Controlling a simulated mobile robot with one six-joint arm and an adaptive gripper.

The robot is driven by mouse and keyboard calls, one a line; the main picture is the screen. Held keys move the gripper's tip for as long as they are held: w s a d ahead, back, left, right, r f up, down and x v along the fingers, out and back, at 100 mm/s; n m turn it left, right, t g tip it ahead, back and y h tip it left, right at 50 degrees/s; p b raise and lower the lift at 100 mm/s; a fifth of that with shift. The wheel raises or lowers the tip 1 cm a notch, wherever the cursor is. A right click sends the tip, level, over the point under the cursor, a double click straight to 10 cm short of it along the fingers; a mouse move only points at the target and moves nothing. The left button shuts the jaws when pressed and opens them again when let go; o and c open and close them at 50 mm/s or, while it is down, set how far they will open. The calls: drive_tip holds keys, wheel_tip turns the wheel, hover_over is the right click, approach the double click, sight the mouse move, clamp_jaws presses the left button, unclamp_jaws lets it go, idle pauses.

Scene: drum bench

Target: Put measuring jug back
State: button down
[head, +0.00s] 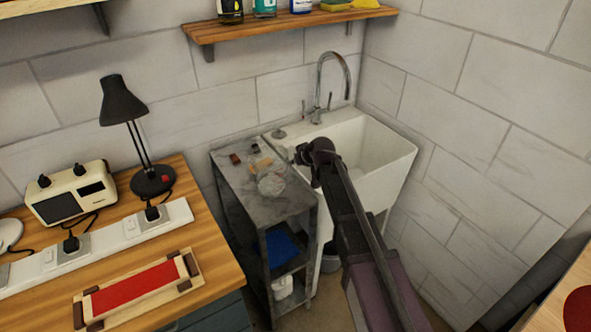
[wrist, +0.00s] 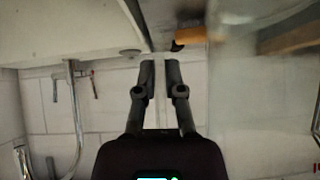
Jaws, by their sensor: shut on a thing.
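The measuring jug (head: 271,184) is clear and hard to make out in the head view, over the top of the grey shelf unit (head: 240,183). In the wrist view the clear jug (wrist: 255,125) fills the right side, close to the camera, with a bit of red marking at the lower right edge. My gripper (wrist: 160,65) is shut with a narrow gap, at the jug's side; its grasp on the jug is hard to see. In the head view my gripper (head: 303,154) is between the shelf unit and the sink. Whether the jug touches the top is unclear.
The white sink (head: 372,150) with its tap (head: 330,85) stands right beside the shelf unit. Small brown blocks (head: 258,162) lie at the back of its top. A wooden wall shelf (head: 290,22) with bottles hangs above. The wooden bench (head: 215,265) is at left.

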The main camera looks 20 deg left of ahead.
drive_tip(key=shift+f+b, duration=0.85)
drive_tip(key=shift+f, duration=0.3)
drive_tip(key=c, duration=0.7)
unclamp_jaws()
drive_tip(key=shift+f, duration=0.1)
drive_tip(key=shift+c, duration=0.2)
drive_tip(key=shift+p+v, duration=0.55)
drive_tip(key=shift+v, duration=0.2)
drive_tip(key=p+v, duration=0.7)
drive_tip(key=v, duration=0.3)
drive_tip(key=shift+s+d+r, duration=0.15)
drive_tip(key=shift+d+r, duration=0.05)
drive_tip(key=shift+r, duration=0.05)
drive_tip(key=s+d+f+m+g+h, duration=0.1)
drive_tip(key=s+d, duration=0.4)
drive_tip(key=d, duration=0.7)
drive_tip(key=s+d+f+m+g+h, duration=0.2)
drive_tip(key=s+d+m, duration=0.3)
drive_tip(key=d, duration=0.7)
drive_tip(key=s+d+f+m+g+h, duration=0.2)
drive_tip(key=s+d, duration=0.5)
drive_tip(key=d, duration=0.5)
drive_tip(key=shift+f+m+g+h, duration=0.3)
drive_tip(key=shift+m+h, duration=0.5)
drive_tip(key=shift+h, duration=0.2)
